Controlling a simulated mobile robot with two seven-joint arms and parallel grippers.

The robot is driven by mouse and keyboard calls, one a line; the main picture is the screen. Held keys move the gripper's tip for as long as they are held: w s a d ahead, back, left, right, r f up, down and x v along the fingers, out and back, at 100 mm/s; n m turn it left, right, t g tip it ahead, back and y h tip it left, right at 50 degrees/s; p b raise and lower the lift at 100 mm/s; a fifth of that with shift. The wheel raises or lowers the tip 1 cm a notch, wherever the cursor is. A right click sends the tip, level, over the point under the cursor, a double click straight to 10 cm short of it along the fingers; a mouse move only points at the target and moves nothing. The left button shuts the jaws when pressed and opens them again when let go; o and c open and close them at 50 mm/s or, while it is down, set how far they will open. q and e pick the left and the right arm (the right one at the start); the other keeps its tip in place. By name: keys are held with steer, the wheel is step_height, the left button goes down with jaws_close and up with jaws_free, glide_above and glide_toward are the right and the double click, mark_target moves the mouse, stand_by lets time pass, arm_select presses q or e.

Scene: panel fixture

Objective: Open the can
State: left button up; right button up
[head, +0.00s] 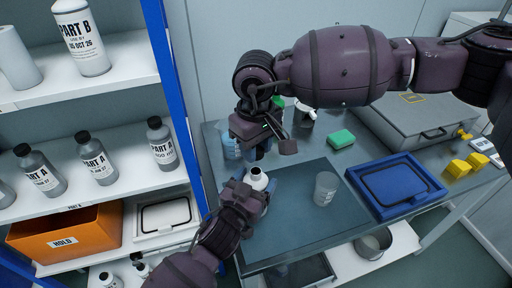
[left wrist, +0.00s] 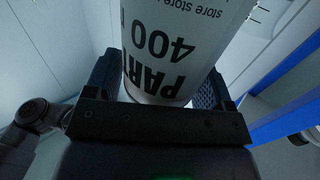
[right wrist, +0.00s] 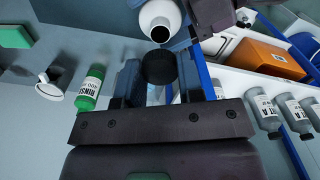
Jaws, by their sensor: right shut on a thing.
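The can is a white bottle (head: 259,178) with black PART lettering, seen close in the left wrist view (left wrist: 178,50). My left gripper (head: 250,189) has its fingers around the bottle body, one on each side, over the near left part of the bench mat. The bottle's round mouth is uncovered in the right wrist view (right wrist: 160,20). A black cap (right wrist: 160,67) sits between the fingers of my right gripper (right wrist: 158,80), apart from the mouth. In the head view the right gripper (head: 260,150) is just above and behind the bottle; its fingertips are partly hidden.
A clear cup (head: 326,188) stands on the dark mat (head: 300,222). A blue tray (head: 397,187), a green sponge (head: 341,139), yellow blocks (head: 466,166) and a grey case (head: 425,118) occupy the bench. Shelves with bottles and an orange HOLD bin (head: 65,240) stand left.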

arm_select(q)
steer(key=shift+o, duration=1.3)
steer(key=shift+s, duration=0.1)
